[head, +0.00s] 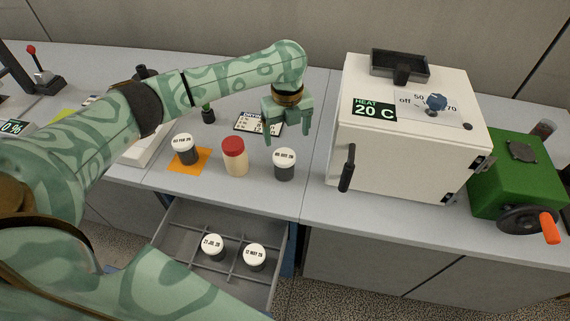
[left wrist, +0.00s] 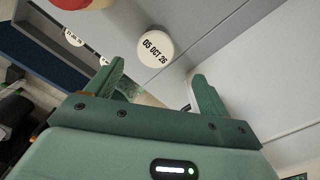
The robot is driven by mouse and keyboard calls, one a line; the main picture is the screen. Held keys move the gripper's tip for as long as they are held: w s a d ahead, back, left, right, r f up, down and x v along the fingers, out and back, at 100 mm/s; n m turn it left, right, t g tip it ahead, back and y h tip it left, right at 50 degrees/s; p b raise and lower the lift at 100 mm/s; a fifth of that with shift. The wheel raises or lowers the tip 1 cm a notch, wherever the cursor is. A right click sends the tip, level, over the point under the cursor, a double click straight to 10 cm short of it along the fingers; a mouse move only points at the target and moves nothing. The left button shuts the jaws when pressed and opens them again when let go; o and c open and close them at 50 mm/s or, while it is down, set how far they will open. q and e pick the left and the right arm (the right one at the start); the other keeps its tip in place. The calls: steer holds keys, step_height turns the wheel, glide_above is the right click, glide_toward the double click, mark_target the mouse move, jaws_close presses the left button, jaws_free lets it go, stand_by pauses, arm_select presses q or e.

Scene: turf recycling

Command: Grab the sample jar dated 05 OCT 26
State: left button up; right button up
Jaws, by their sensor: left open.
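The sample jar (head: 284,165), dark with a white lid, stands upright on the counter. In the left wrist view, the lid (left wrist: 156,47) clearly reads 05 OCT 26. My left gripper (head: 287,138) is open and empty, pointing down above and slightly behind this jar. In the left wrist view, the lid shows just beyond and between the left gripper's two fingertips (left wrist: 158,72), apart from them. My right gripper is not in view.
A red-lidded jar (head: 235,157) stands left of it, then a white-lidded jar (head: 186,150) on an orange mat (head: 203,162). An open drawer (head: 183,218) below holds two white-lidded jars. A white heater box (head: 400,160) with a black handle stands right.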

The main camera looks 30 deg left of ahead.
mark_target(284, 155)
arm_select(q)
step_height(284, 155, down, 6)
steer(key=shift+w+r+b, duration=0.1)
steer(key=shift+w+b, duration=0.05)
steer(key=shift+b, duration=0.7)
steer(key=shift+f, duration=0.35)
steer(key=f+b, duration=0.1)
steer(key=f, duration=0.2)
steer(key=f+b, duration=0.1)
steer(key=f, duration=0.1)
steer(key=shift+s+a+b, duration=0.25)
steer(key=shift+s+b, duration=0.1)
steer(key=shift+s, duration=0.05)
steer(key=shift+r, duration=0.1)
steer(key=shift+c, duration=0.7)
steer(key=c, duration=1)
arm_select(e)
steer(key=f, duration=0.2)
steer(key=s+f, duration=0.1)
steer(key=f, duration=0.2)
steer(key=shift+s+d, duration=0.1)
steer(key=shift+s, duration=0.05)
